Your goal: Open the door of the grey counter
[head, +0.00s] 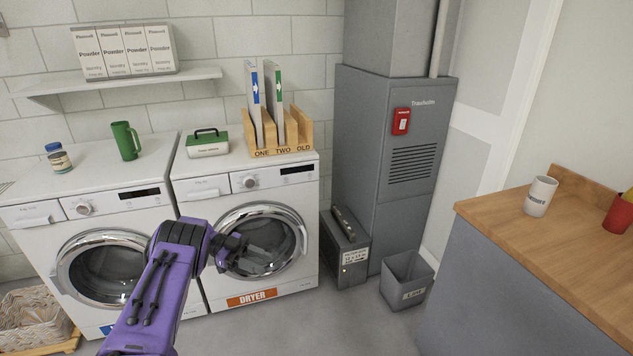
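The grey counter (500,296) stands at the lower right of the head view, with a wooden top (560,235). Only its plain grey side shows clearly; I cannot make out a door or handle on it, and its lower part runs out of the picture. My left gripper (238,252) is at the end of the purple arm, in front of the dryer's round door and well to the left of the counter. It is dark and small against the dark glass, so I cannot tell whether it is open or shut. My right gripper is not in view.
A white mug (540,196) and a red pot (618,215) stand on the counter. A grey bin (406,280) and a dark metal box (344,250) sit on the floor by the grey furnace (390,160). The dryer (185,190) and a washer (25,240) are at left.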

